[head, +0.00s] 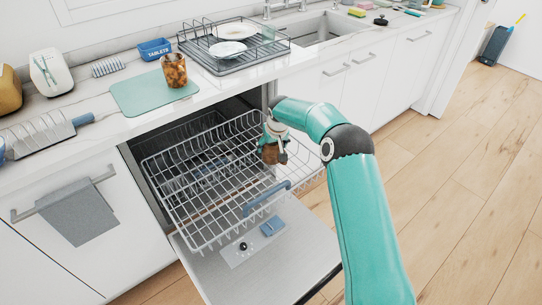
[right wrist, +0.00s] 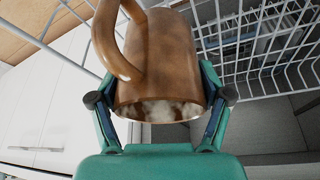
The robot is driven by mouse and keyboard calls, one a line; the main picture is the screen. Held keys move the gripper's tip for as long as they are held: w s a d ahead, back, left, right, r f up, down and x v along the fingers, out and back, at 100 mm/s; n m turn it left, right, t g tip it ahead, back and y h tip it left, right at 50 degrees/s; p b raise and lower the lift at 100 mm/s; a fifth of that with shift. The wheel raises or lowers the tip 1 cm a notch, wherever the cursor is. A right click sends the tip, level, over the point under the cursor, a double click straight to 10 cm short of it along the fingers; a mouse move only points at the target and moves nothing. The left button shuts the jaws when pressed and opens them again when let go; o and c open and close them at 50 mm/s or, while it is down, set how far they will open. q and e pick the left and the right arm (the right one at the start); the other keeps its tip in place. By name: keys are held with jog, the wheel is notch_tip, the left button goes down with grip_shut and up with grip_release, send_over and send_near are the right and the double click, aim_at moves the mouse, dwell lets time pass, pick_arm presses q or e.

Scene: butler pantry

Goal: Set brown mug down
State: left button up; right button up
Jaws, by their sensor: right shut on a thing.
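The brown mug (right wrist: 165,60) is between the two fingers of my right gripper (right wrist: 160,108) in the right wrist view. The gripper is shut on its sides. Its handle is at the upper left, and its open rim faces the camera, showing a pale, mottled inside. In the head view my right gripper (head: 272,143) hangs over the right part of the pulled-out dishwasher rack (head: 190,205), pointing down, with the mug (head: 270,154) small and partly covered. I cannot tell whether the mug touches the rack wires. My left gripper is not in view.
The dishwasher door (head: 275,270) is folded down under the rack. Most of the rack looks empty. On the counter are a green mat (head: 130,97) with a brown patterned cup (head: 174,70), a dish rack (head: 235,62) with plates, and a blue tablets box (head: 154,49).

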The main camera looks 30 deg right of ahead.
aim_at(272, 154)
jog(key=shift+f, duration=2.15)
jog(key=o, duration=1.4)
jog(key=shift+f, duration=0.1)
jog(key=v, duration=1.2)
jog(key=shift+s, duration=0.1)
